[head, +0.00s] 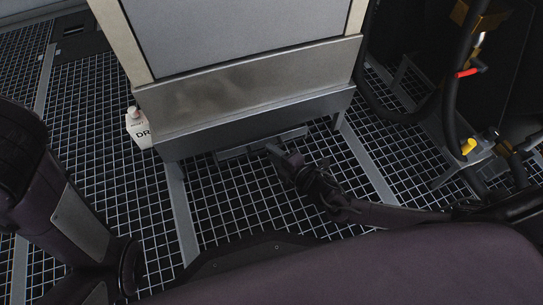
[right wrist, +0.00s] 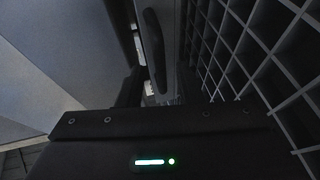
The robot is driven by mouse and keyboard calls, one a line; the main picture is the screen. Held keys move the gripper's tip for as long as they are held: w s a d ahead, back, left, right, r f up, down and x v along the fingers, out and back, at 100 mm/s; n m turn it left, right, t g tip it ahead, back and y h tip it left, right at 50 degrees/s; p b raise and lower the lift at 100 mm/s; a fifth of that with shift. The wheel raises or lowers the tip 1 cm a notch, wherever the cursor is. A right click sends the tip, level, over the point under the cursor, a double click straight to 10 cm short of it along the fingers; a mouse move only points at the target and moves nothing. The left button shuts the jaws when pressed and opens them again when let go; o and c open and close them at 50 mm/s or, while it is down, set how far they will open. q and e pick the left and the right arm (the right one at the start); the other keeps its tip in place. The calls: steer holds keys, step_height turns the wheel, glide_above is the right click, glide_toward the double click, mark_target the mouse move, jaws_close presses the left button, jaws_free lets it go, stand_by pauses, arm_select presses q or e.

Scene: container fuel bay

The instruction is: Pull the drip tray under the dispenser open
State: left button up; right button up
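The dispenser (head: 240,35) stands in the middle of the head view on a metal base with a steel skirt. The drip tray (head: 235,152) shows as a low grey front under the base, close to the grating. My right gripper (head: 274,150) reaches in from the right and its tip is at the tray front. In the right wrist view a dark curved handle-like bar (right wrist: 153,45) lies just beyond the gripper body. The fingers are dark, and I cannot tell whether they are open or closed on it. My left arm is at the left; its gripper is not seen.
A white bottle (head: 139,128) marked "DR" stands left of the base. Black hoses (head: 455,85) and a yellow-tipped part (head: 468,146) are at the right. Open grating floor (head: 235,205) lies in front of the tray.

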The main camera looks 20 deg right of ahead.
steer(key=shift+w+a+f, duration=0.1)
steer(key=shift+w+a, duration=0.15)
steer(key=shift+w, duration=0.3)
jaws_close()
